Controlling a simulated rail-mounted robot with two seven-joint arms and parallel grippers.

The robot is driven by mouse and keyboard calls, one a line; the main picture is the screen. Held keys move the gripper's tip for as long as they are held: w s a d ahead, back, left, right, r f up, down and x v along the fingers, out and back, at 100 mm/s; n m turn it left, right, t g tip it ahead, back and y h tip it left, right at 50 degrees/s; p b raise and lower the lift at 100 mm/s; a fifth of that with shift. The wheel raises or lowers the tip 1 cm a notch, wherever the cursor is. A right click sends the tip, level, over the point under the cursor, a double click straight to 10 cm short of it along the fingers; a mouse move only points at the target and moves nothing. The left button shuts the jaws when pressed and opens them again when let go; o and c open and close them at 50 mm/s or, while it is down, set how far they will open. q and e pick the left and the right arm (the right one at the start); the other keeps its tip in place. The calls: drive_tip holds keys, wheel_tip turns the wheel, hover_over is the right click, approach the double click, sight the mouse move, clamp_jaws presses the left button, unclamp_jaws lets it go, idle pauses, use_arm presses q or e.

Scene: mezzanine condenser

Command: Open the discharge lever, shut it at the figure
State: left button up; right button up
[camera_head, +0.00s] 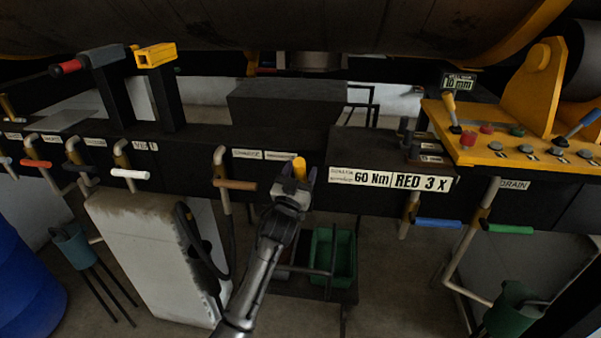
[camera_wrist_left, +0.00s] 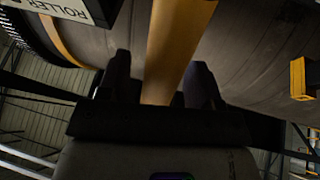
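My left gripper (camera_head: 297,170) is at the black beam in the middle of the head view. Its fingers stand on both sides of a yellow lever handle (camera_head: 299,166), and they look apart with a gap beside it. In the left wrist view a yellow bar (camera_wrist_left: 178,50) runs between the two dark fingers (camera_wrist_left: 162,85). I cannot tell from the labels which lever is the discharge lever. A display plate (camera_head: 458,84) at the upper right seems to read "10 mm". My right gripper is not in view.
Other levers line the beam: white (camera_head: 130,174), brown (camera_head: 236,184), blue (camera_head: 438,223), and green (camera_head: 509,229) by a "DRAIN" label. A plate (camera_head: 391,180) reads "60 Nm RED 3 X". A yellow control panel (camera_head: 490,150) is at right. A green bin (camera_head: 343,250) sits below.

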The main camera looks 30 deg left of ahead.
use_arm(q)
drive_tip(key=shift+s+f, duration=0.2)
drive_tip(key=shift+s, duration=0.2)
drive_tip(key=v, duration=1.3)
drive_tip(key=shift+w, duration=0.1)
idle(0.5)
